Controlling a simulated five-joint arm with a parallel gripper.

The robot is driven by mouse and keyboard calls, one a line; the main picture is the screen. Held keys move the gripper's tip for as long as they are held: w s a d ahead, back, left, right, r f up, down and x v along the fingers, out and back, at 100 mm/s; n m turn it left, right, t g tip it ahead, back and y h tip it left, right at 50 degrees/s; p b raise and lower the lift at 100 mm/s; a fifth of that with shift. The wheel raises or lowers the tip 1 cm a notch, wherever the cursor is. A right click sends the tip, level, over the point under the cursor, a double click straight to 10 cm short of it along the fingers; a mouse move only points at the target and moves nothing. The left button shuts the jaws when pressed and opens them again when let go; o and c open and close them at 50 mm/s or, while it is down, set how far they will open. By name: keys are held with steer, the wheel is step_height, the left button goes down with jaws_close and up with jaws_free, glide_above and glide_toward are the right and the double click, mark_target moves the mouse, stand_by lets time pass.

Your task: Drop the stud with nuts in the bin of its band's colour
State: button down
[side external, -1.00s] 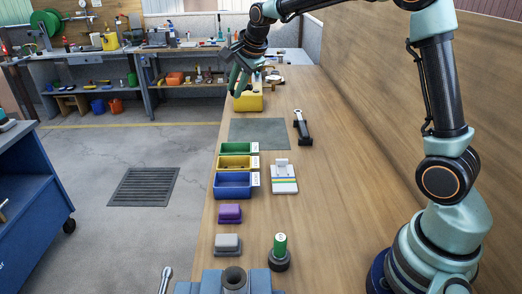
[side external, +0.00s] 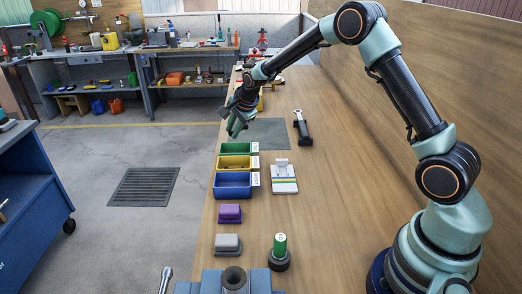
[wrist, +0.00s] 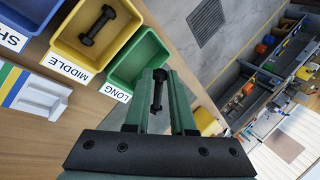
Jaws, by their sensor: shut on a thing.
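My gripper (wrist: 158,78), with green fingers, is shut on a dark stud with nuts (wrist: 157,92) in the wrist view. No coloured band can be made out on it. In the side view my gripper (side external: 236,128) is above the bench, just beyond the green bin (side external: 239,148). The yellow bin (side external: 236,168) and the blue bin (side external: 234,193) stand in a row nearer the camera. In the wrist view the green bin (wrist: 125,75) is labelled LONG. The yellow bin (wrist: 75,58) is labelled MIDDLE and holds another dark stud with nuts (wrist: 97,25).
A white stand with coloured stripes (side external: 284,178) is right of the bins. A black-handled tool (side external: 302,127) lies farther back, beside a grey mat (side external: 268,133). Purple (side external: 230,213) and grey (side external: 228,243) blocks and a green cylinder (side external: 280,245) are nearer. The bench's right side is mostly clear.

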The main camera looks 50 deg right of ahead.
steer(key=shift+f, duration=2.4)
steer(key=c, duration=0.7)
jaws_free()
steer(key=shift+s, duration=0.1)
steer(key=shift+s+f, duration=0.1)
steer(key=shift+f, duration=0.05)
steer(key=v, duration=1.2)
steer(key=shift+r, duration=0.25)
